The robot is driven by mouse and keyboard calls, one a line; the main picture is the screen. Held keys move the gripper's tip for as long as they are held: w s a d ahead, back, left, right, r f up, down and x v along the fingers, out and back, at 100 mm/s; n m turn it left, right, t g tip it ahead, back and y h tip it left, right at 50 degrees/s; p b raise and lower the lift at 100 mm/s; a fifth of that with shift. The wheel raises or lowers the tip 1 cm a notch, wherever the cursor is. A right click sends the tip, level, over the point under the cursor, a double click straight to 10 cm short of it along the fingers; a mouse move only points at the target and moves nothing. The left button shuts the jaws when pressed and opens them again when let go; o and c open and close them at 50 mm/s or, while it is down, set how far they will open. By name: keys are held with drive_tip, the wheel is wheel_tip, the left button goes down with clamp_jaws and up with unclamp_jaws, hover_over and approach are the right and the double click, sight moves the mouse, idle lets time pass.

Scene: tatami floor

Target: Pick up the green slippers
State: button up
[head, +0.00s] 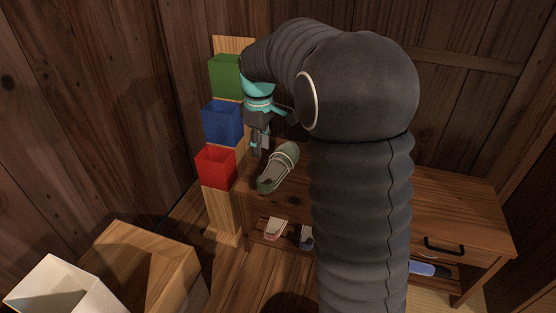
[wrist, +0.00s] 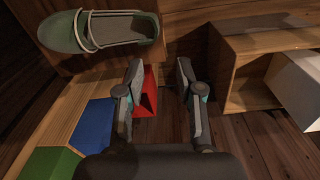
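A green slipper (head: 278,168) with pale straps lies on top of the wooden bench, near its left end. In the wrist view the slipper (wrist: 98,32) shows at the upper left, beyond my fingertips. Only one green slipper can be made out clearly. My gripper (head: 257,149) hangs beside the bench's left end, just left of and above the slipper. In the wrist view my gripper (wrist: 158,68) has its two fingers apart with nothing between them. It is not touching the slipper there.
Green (head: 225,76), blue (head: 222,122) and red (head: 216,166) bins stand on a wooden rack left of my gripper. The wooden bench (head: 460,215) holds other footwear on its lower shelf. A wooden box (head: 140,262) and a white bin (head: 58,290) stand at the lower left.

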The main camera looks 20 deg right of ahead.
drive_tip(key=w+f, duration=0.1)
drive_tip(key=f, duration=0.1)
drive_tip(key=b, duration=0.2)
approach(260, 182)
drive_tip(key=s+f, duration=0.2)
drive_tip(key=s, duration=0.1)
drive_tip(key=shift+a+n, duration=0.2)
drive_tip(key=shift+n, duration=0.1)
drive_tip(key=shift+a+f+b, duration=0.15)
drive_tip(key=shift+f+b, duration=0.15)
drive_tip(key=shift+f, duration=2.2)
clamp_jaws()
